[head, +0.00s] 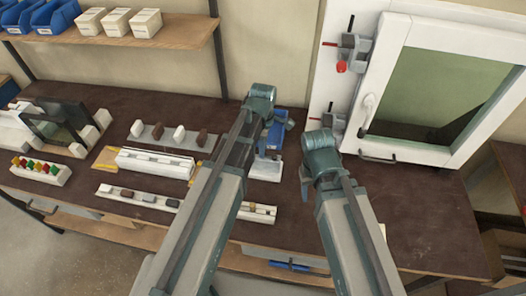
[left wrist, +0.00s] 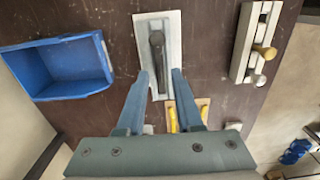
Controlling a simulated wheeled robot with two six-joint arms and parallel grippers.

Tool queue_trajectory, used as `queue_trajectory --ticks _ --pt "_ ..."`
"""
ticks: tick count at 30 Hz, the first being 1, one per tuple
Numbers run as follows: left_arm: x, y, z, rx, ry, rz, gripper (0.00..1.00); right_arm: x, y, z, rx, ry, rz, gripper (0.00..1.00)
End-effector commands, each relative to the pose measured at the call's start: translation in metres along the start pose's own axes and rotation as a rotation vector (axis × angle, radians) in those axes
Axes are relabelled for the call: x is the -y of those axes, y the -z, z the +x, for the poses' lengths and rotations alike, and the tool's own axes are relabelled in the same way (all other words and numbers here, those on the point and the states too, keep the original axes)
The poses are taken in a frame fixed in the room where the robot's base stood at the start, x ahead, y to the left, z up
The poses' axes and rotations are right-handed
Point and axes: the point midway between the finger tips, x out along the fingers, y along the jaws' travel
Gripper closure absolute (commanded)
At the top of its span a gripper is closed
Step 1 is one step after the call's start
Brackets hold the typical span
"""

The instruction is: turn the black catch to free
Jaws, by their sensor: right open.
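The black catch (left wrist: 157,55) lies lengthwise on a pale plate (left wrist: 173,30) in the left wrist view. Its lower end appears between the two fingertips of my left gripper (left wrist: 162,74). The fingers are open, with a gap on each side of the catch; I cannot tell their height above it. In the head view the plate (head: 266,173) shows just right of my left arm, which hides part of that area. My right gripper (head: 306,183) hangs open and empty to the right of the plate.
A blue bin (left wrist: 60,68) stands beside the plate. A pale rail (left wrist: 246,40) with yellow and grey knobs lies on the other side. A white window frame (head: 388,75) stands at the right. The bench (head: 420,215) is clear at front right.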

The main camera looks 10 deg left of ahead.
Motion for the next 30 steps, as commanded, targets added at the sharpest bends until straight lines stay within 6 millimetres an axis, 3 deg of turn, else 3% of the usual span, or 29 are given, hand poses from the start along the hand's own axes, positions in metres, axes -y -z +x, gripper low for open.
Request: queue_trajectory --ticks 6,12,30 --pt "-0.0001 0.0000 -0.0004 0.000 0.000 0.000 0.65 0.0000 0.0000 -0.0004 0.000 0.000 0.000 0.50" --pt "-0.0001 0.0000 -0.0004 0.000 0.000 0.000 0.99 0.0000 0.0000 -0.0004 0.000 0.000 0.000 0.50" --pt "-0.0001 0.0000 -0.0003 0.000 0.000 0.000 1.00 0.0000 0.0000 -0.0003 0.000 0.000 0.000 0.50"
